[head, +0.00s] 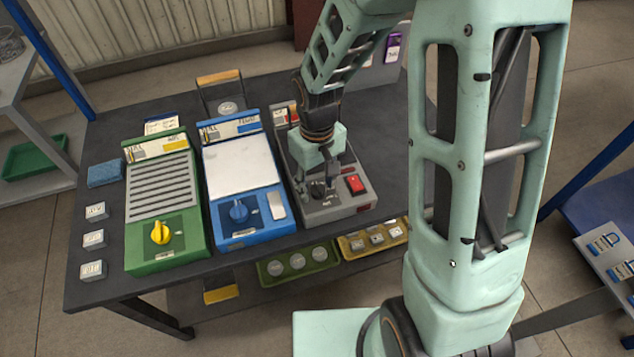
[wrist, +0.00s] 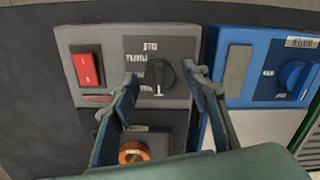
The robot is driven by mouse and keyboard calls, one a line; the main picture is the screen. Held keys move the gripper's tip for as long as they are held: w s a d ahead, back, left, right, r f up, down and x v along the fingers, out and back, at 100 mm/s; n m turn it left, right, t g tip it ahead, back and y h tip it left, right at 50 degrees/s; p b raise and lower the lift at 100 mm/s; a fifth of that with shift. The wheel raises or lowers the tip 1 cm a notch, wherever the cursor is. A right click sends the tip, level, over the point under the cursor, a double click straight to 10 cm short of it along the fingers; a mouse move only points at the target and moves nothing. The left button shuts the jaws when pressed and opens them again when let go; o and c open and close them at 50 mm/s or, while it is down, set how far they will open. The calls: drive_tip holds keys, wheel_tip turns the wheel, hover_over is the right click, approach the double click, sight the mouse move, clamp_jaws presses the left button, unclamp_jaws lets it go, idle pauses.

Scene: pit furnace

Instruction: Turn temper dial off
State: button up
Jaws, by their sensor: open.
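A grey unit (head: 341,204) stands on the dark table, with a black dial (wrist: 162,73) on its front panel. Printed marks surround the dial, too small to read surely, so I cannot confirm which dial is the temper dial. A white pointer mark on it faces the bottom of the wrist view. My gripper (head: 319,186) is open over this panel, with its fingertips on either side of the dial in the wrist view (wrist: 162,80). I cannot tell whether they touch it. In the head view my fingers partly hide the dial.
A red rocker switch (head: 355,184) sits beside the black dial. A blue unit (head: 258,228) with a blue dial (head: 238,211) and a green unit (head: 190,250) with a yellow dial (head: 160,233) stand to the left. An orange-ringed knob (wrist: 133,152) shows between my fingers.

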sight(316, 185)
wheel_tip(316, 185, up, 12)
idle(0.5)
drive_tip(key=shift+a, duration=0.1)
